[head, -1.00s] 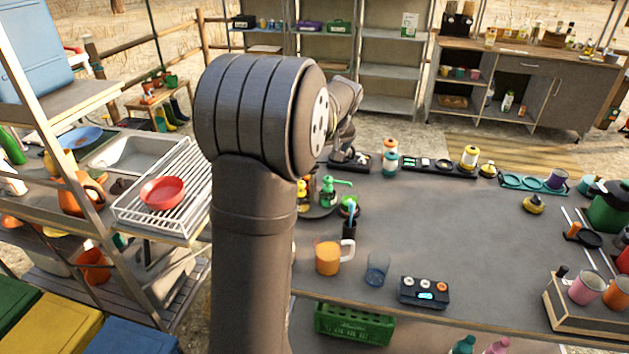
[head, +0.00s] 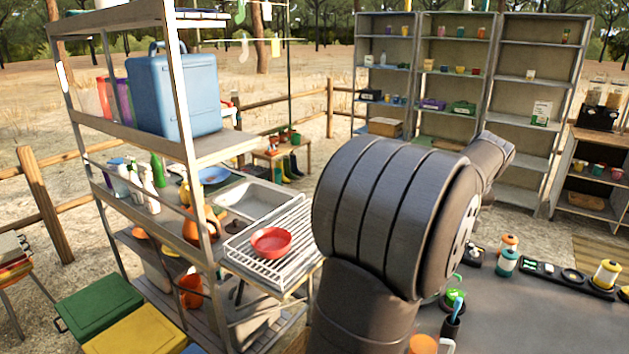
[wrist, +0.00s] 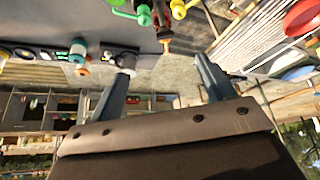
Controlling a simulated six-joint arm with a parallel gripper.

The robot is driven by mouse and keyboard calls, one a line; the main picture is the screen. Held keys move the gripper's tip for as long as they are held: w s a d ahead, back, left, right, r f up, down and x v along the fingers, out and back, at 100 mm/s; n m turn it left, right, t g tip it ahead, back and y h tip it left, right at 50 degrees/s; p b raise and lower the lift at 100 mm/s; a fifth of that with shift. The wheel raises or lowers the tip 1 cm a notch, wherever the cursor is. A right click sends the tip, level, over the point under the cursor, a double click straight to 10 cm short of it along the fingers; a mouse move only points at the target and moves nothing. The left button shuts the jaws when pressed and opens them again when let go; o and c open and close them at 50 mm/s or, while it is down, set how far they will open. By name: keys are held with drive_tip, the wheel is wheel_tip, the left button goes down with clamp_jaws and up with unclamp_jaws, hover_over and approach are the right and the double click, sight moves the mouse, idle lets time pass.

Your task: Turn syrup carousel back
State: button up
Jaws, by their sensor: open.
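The syrup carousel is mostly hidden behind my arm in the head view; only a bit of a green pump bottle (head: 457,277) seems to show past it. In the wrist view, which looks upside down, a green pump bottle (wrist: 143,15) and a yellow bottle (wrist: 178,9) show at the top edge, with a brown and orange item between them. The carousel's plate cannot be made out. My gripper (wrist: 162,78) is open and empty, its two fingers wide apart and clear of the bottles. In the head view it is hidden behind my arm.
Orange and teal jars (head: 506,262) and a yellow lantern (head: 606,275) stand along the counter's back. A rack with a red bowl (head: 271,242) is left of my arm.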

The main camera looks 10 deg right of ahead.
drive_tip(key=shift+w+a, duration=0.1)
drive_tip(key=shift+w, duration=0.05)
drive_tip(key=c, duration=0.7)
drive_tip(key=w+n+g, duration=0.1)
drive_tip(key=w+n, duration=0.1)
drive_tip(key=n, duration=0.1)
drive_tip(key=w+a+n+g, duration=0.1)
drive_tip(key=w+n, duration=0.2)
drive_tip(key=w+a+f+n+g+h, duration=0.1)
drive_tip(key=w+n, duration=0.1)
drive_tip(key=n, duration=0.1)
drive_tip(key=shift+w+a+n+g, duration=0.25)
drive_tip(key=shift+w+n+g, duration=0.15)
drive_tip(key=shift+c, duration=0.6)
drive_tip(key=w+a+n+g+h, duration=0.2)
drive_tip(key=w+a+n+g, duration=0.1)
drive_tip(key=w+n, duration=0.35)
drive_tip(key=shift+n, duration=0.35)
drive_tip(key=x, duration=1.6)
drive_tip(key=shift+s+d+f, duration=0.1)
drive_tip(key=shift+s+d, duration=0.05)
drive_tip(key=shift+d, duration=0.25)
clamp_jaws()
